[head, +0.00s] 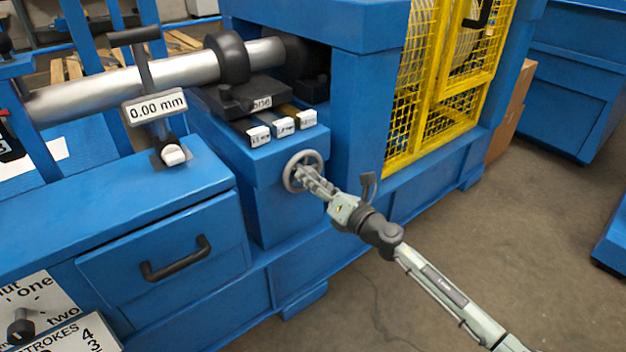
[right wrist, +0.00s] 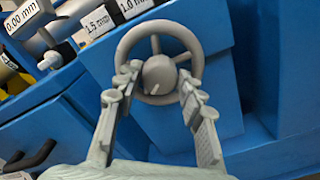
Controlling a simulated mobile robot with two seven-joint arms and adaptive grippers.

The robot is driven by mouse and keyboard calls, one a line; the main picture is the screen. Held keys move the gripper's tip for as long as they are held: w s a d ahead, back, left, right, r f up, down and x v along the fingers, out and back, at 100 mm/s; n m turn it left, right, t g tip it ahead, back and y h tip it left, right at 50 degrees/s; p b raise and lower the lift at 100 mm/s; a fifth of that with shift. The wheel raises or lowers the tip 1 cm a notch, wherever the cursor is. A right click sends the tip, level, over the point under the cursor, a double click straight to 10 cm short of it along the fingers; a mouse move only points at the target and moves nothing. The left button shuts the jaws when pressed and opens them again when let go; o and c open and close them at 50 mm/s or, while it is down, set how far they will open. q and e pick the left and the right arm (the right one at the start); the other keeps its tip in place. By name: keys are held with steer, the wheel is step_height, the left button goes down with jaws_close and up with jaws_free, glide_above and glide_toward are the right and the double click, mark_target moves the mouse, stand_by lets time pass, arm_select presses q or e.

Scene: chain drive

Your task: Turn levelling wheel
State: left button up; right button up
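The grey levelling wheel (head: 303,171), with a round rim, spokes and a central hub, sits on the front of a blue machine block. In the right wrist view the wheel (right wrist: 158,76) fills the upper middle. My right gripper (head: 311,181) reaches the wheel from the lower right. Its two fingers (right wrist: 157,84) stand apart, one on each side of the hub, with the lower rim between and behind them. I cannot tell whether they touch the wheel. A readout on a stand shows 0.00 mm (head: 157,107). My left gripper is not in view.
Labelled shim strips (head: 283,125) lie on the block above the wheel, below a metal shaft (head: 105,88). A drawer with a black handle (head: 176,260) is at left. A yellow mesh guard (head: 430,110) is at right. The floor (head: 480,250) at lower right is clear.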

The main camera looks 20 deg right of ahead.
steer(key=shift+o, duration=1.4)
steer(key=v, duration=1.2)
steer(key=shift+r, duration=0.1)
